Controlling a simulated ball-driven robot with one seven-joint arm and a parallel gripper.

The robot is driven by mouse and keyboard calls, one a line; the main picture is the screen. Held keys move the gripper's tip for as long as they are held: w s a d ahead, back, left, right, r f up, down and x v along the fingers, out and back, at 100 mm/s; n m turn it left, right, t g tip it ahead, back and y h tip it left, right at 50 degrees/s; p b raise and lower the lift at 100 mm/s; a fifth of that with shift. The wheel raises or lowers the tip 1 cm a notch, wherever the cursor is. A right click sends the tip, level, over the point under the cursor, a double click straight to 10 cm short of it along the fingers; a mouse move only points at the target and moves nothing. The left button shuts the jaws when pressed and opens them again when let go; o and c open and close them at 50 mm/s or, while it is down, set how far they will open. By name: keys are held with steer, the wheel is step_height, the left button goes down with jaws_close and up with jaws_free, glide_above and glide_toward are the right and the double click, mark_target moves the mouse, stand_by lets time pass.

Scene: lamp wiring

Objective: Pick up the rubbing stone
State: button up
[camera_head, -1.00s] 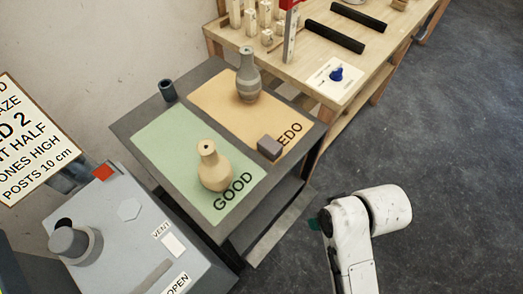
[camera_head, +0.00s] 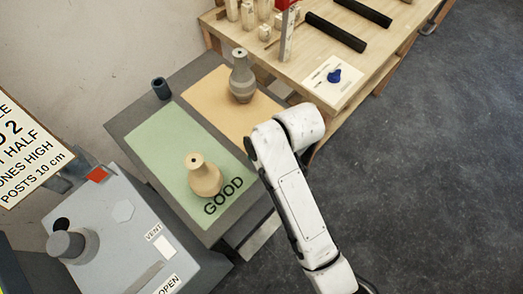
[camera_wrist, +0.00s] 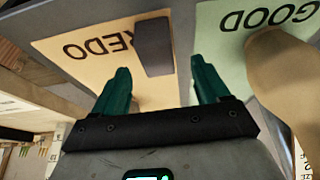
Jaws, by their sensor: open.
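The rubbing stone, which I take to be the dark grey block (camera_wrist: 153,45), lies beside the word REDO on the orange mat (camera_wrist: 90,50) in the wrist view. In the head view my arm hides it. My gripper (camera_wrist: 158,72) shows two green fingers, spread apart and empty. The block appears ahead of the gap between the fingertips, not between them. The distance left to it is hard to judge. In the head view the gripper is hidden behind my white arm.
A tan vase (camera_head: 205,177) stands on the green GOOD mat (camera_head: 160,135); it shows close to the right finger in the wrist view (camera_wrist: 285,85). A grey vase (camera_head: 241,80) stands on the orange mat. A small dark cup (camera_head: 161,88) is at the table's back-left edge.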

steer(key=shift+d+x, duration=0.2)
steer(key=shift+x, duration=2.1)
steer(key=shift+f, duration=0.1)
steer(key=shift+c, duration=0.3)
steer(key=c, duration=1.2)
steer(key=shift+o, duration=0.2)
steer(key=shift+w+r, duration=0.1)
steer(key=shift+r, duration=0.55)
steer(key=s+r+b, duration=0.1)
steer(key=s+r, duration=1)
steer(key=s, duration=0.3)
steer(key=shift+r, duration=0.4)
steer(key=shift+s+d, duration=0.1)
